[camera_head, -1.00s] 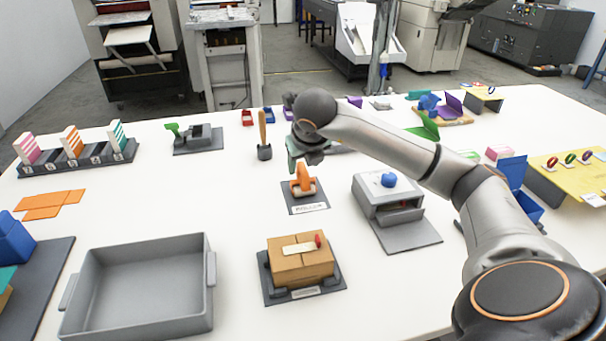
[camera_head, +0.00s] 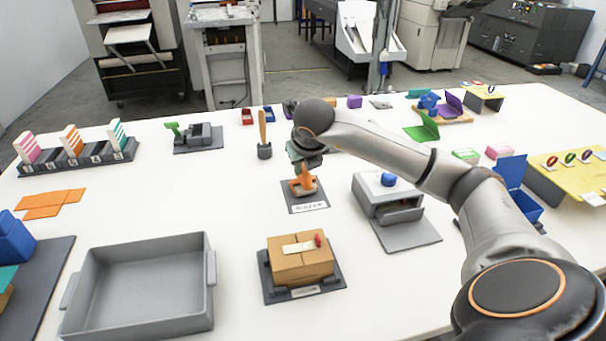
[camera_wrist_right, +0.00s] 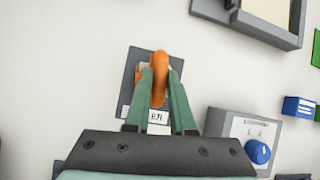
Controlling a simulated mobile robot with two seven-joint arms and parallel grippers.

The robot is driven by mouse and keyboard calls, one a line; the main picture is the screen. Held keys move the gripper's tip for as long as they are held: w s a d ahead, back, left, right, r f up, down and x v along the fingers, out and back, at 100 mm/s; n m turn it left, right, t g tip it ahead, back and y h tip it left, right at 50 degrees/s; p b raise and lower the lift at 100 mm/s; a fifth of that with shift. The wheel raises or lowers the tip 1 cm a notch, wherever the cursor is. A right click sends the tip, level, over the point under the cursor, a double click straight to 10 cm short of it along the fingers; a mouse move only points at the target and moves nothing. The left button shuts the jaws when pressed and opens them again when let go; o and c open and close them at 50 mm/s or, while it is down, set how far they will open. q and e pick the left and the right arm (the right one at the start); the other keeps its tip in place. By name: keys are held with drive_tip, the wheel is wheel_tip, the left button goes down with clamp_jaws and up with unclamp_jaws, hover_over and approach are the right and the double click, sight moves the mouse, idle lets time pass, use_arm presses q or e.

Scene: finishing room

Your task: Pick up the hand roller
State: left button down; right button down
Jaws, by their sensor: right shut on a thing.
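The hand roller (camera_head: 304,186) has an orange handle and sits on a small dark mat (camera_head: 308,208) with a white label in the middle of the table. My right gripper (camera_head: 305,166) is directly over it, coming from above. In the right wrist view the green fingers of my right gripper (camera_wrist_right: 160,88) are shut on the orange handle of the hand roller (camera_wrist_right: 160,65). The roller's lower part is mostly hidden there by the handle and fingers. My left gripper is not in view.
A grey box with a blue knob (camera_head: 388,180) stands close to the right of the roller. A cardboard box (camera_head: 300,268) sits on a dark stand in front. A grey tray (camera_head: 145,325) lies at the front left. The table between tray and roller is clear.

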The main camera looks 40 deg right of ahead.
drive_tip(key=shift+r, duration=0.1)
idle(0.6)
drive_tip(key=shift+r, duration=0.6)
drive_tip(key=s+a+r+p, duration=0.2)
drive_tip(key=s+a+r, duration=0.7)
drive_tip(key=s+r, duration=0.1)
drive_tip(key=shift+s+r+p, duration=0.3)
drive_tip(key=shift+r, duration=0.55)
drive_tip(key=c, duration=1.4)
unclamp_jaws()
clamp_jaws()
